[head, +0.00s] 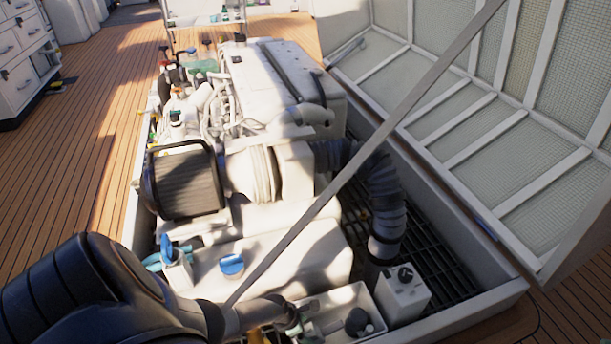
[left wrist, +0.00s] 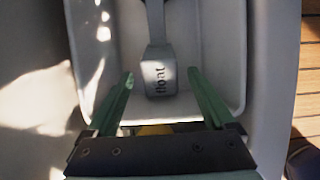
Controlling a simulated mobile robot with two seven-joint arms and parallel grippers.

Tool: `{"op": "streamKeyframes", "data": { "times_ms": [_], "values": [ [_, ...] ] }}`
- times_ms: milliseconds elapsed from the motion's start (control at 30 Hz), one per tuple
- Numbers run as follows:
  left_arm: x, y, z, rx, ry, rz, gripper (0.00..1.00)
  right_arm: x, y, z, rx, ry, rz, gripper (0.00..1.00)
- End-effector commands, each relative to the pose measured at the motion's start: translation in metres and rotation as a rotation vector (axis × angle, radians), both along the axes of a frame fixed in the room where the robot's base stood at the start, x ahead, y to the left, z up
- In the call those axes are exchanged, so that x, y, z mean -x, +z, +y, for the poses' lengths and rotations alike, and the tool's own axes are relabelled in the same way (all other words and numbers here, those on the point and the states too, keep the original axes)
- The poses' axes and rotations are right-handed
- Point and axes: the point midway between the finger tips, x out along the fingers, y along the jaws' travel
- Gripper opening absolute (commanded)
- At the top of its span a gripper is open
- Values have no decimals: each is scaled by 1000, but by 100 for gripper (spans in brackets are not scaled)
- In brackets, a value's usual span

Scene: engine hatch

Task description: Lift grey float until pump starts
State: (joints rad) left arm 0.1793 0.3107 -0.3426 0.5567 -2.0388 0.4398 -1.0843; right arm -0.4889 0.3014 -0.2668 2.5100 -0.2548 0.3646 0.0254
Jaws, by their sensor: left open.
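The grey float (left wrist: 159,78), marked "float", sits in a light-coloured bin in the left wrist view. A grey stem runs up from it to the top edge of that view. My left gripper (left wrist: 160,77) is open, with its two green fingers on either side of the float's near end in the picture. Gaps show on both sides, and I cannot tell how far below the fingertips the float lies. In the head view my left arm reaches in from the lower left to the bin (head: 372,304); the float is not clear there. My right gripper is not in view.
A white box with a black knob (head: 404,275) stands right of the bin. A corrugated hose (head: 384,205) and a white tank with a blue cap (head: 231,265) are close by. A long strut (head: 330,192) crosses above. The raised hatch lid (head: 480,110) is at right.

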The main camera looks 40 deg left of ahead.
Motion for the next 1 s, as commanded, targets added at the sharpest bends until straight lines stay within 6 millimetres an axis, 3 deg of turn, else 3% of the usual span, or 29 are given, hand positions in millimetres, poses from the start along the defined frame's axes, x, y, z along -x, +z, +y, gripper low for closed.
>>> {"op": "streamKeyframes", "data": {
  "times_ms": [67,833,1000],
  "values": [
    [0,0,0,0,0,0,88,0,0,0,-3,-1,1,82],
    [0,0,0,0,0,0,1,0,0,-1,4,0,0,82],
    [0,0,0,0,0,0,0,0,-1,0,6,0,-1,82]
  ]
}}
